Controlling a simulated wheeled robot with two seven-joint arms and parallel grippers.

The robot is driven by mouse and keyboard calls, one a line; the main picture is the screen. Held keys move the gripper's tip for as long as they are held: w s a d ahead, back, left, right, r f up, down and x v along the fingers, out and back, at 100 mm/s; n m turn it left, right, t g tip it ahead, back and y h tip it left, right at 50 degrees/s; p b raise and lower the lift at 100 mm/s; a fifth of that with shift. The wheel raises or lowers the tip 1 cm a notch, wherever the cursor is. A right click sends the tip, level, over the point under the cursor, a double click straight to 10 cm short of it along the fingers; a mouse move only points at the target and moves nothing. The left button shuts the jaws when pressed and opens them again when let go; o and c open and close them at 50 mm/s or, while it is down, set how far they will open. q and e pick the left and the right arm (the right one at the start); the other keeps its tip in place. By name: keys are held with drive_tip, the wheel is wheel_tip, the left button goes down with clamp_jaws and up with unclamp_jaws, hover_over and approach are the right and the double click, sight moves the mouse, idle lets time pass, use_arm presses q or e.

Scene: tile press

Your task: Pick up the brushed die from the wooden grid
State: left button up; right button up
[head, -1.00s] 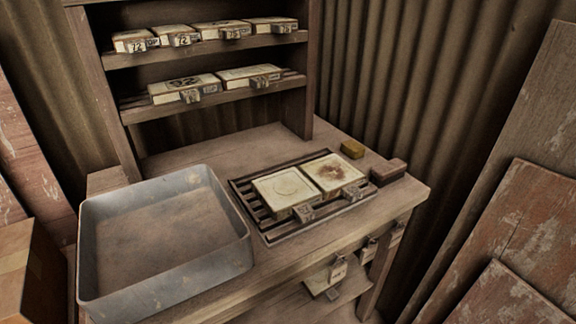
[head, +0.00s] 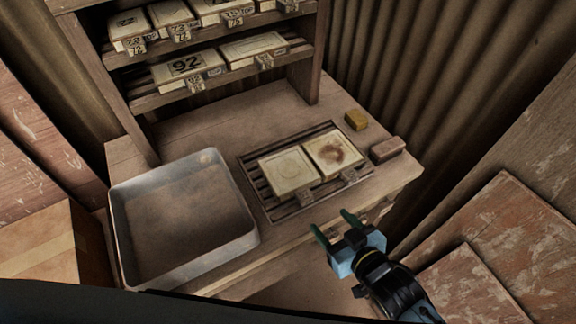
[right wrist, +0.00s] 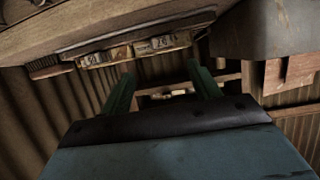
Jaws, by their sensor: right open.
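A slatted wooden grid (head: 262,190) lies on the bench right of the metal tray. Two square cream dies with front tags lie on it side by side. The left die (head: 289,169) has a mostly clean face with a faint ring. The right die (head: 334,152) has a brown stain on its face. My right gripper (head: 333,224) is open and empty, in front of the bench edge and apart from the dies. In the right wrist view its green fingers (right wrist: 160,75) are spread, with tagged fronts (right wrist: 122,53) at the grid beyond. My left gripper is not in view.
A grey metal tray (head: 251,238) stands empty at the bench's left. A shelf (head: 140,101) behind holds several numbered dies. Boards (head: 500,215) lean at the right.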

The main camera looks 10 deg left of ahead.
sight(307, 198)
drive_tip(key=x, duration=0.6)
drive_tip(key=shift+s+b, duration=0.1)
drive_tip(key=shift+b, duration=0.2)
drive_tip(key=shift+b+x, duration=0.35)
drive_tip(key=shift+x, duration=2.4)
drive_tip(key=shift+s+a+f, duration=0.1)
drive_tip(key=shift+s, duration=0.1)
drive_tip(key=c, duration=1.3)
drive_tip(key=shift+w, duration=0.1)
clamp_jaws()
